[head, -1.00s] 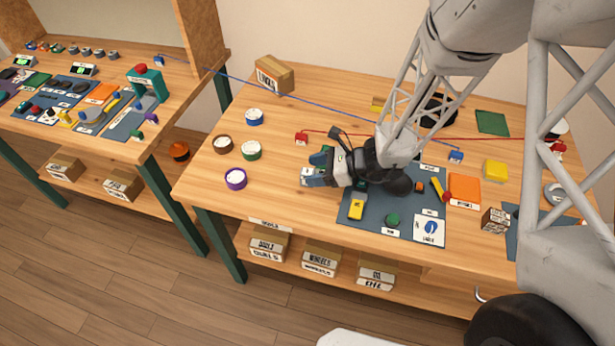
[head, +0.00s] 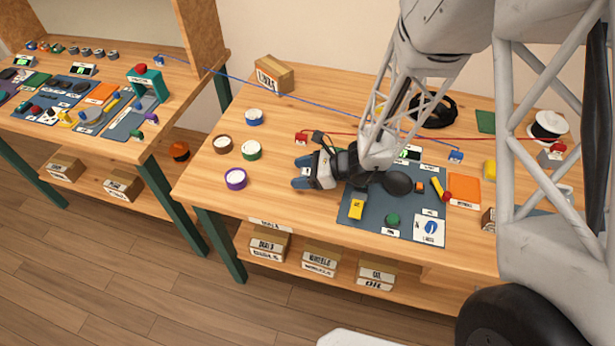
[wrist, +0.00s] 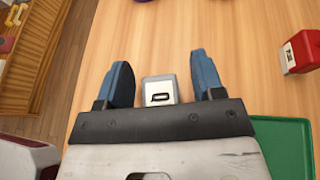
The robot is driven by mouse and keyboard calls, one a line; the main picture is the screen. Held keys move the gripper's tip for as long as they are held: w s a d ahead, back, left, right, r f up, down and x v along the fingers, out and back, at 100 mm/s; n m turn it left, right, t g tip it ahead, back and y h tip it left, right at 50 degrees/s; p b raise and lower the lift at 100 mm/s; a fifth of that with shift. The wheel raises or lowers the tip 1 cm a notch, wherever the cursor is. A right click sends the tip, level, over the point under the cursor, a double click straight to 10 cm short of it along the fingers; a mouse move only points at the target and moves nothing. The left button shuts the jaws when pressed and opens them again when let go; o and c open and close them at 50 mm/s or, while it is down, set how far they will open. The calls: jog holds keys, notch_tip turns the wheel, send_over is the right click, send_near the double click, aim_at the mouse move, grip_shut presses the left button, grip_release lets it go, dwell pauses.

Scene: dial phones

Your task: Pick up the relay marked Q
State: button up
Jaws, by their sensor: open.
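In the wrist view a small pale grey block (wrist: 158,90), which looks like the relay, lies between the fingers of my gripper (wrist: 160,66). Its top has a white label with a dark sideways mark, possibly a Q; I cannot read it surely. The two blue fingers are open, one on each side of it, with gaps showing. In the head view my gripper (head: 303,172) is low over the table, left of the dark blue mat (head: 374,222); the block is hidden there.
A red connector (head: 301,138) with a cable lies behind my gripper. A green flat piece (wrist: 285,140) is beside it in the wrist view. Round containers, including a purple one (head: 236,179), stand to the left. A yellow part (head: 356,208) lies on the mat.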

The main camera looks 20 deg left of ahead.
aim_at(301, 171)
jog(key=c, duration=1)
jog(key=shift+c, duration=0.2)
jog(key=shift+r, duration=0.2)
jog(key=shift+r, duration=1.65)
jog(key=s+d, duration=0.3)
jog(key=s, duration=0.1)
jog(key=s+d+r, duration=0.1)
jog(key=s+d, duration=0.2)
jog(key=s, duration=0.1)
jog(key=s+d, duration=0.3)
jog(key=s, duration=0.2)
jog(key=shift+d+r, duration=0.15)
jog(key=shift+d, duration=0.05)
